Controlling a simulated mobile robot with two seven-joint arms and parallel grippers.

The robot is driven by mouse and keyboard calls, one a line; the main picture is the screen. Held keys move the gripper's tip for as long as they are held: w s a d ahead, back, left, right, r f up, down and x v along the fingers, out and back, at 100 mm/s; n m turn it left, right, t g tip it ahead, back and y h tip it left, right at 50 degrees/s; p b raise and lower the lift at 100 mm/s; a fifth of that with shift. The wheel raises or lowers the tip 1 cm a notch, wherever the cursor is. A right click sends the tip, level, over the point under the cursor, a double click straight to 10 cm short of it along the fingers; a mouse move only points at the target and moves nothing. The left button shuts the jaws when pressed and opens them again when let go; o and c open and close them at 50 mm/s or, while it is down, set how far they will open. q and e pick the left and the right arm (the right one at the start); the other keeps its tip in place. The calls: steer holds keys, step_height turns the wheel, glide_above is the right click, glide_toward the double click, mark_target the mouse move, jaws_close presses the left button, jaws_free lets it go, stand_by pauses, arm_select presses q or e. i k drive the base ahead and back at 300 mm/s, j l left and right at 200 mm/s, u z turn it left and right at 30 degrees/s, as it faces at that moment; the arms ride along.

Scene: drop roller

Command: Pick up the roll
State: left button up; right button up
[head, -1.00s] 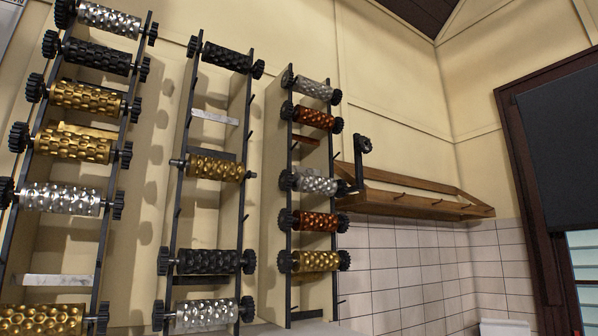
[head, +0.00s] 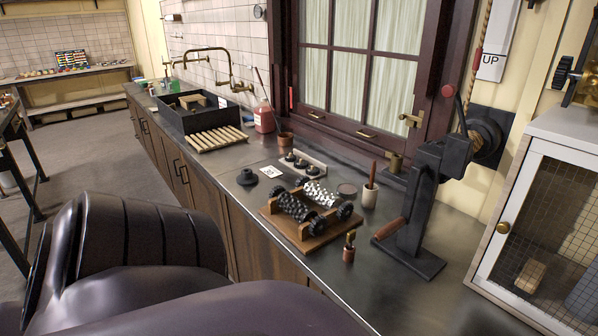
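Two textured rolls lie on a wooden stand (head: 318,238) on the counter. One is a dark roll (head: 296,208) with black gear ends, at the front left of the stand. The other is a silver knobbed roll (head: 319,194) just behind it. They lie close together; I cannot tell whether they touch. Neither of my grippers is in view. Dark, smooth parts that look like my own arm fill the lower left and hide the near counter edge.
A black press-like device with a crank (head: 424,205) stands right of the stand. A sink with brass taps (head: 200,115), a slatted wooden rack (head: 216,138) and a red bottle (head: 263,117) are farther left. Small pots surround the stand.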

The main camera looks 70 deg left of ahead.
mark_target(294, 207)
steer(key=k+j, duration=0.1)
steer(key=j, duration=0.3)
steer(key=k+j, duration=0.1)
steer(key=j, duration=0.3)
steer(key=k+j, duration=0.1)
steer(key=j, duration=0.35)
steer(key=k+j, duration=0.15)
steer(key=j, duration=0.25)
steer(key=k+j, duration=0.1)
steer(key=j, duration=0.3)
steer(key=k+j, duration=0.1)
steer(key=j, duration=0.3)
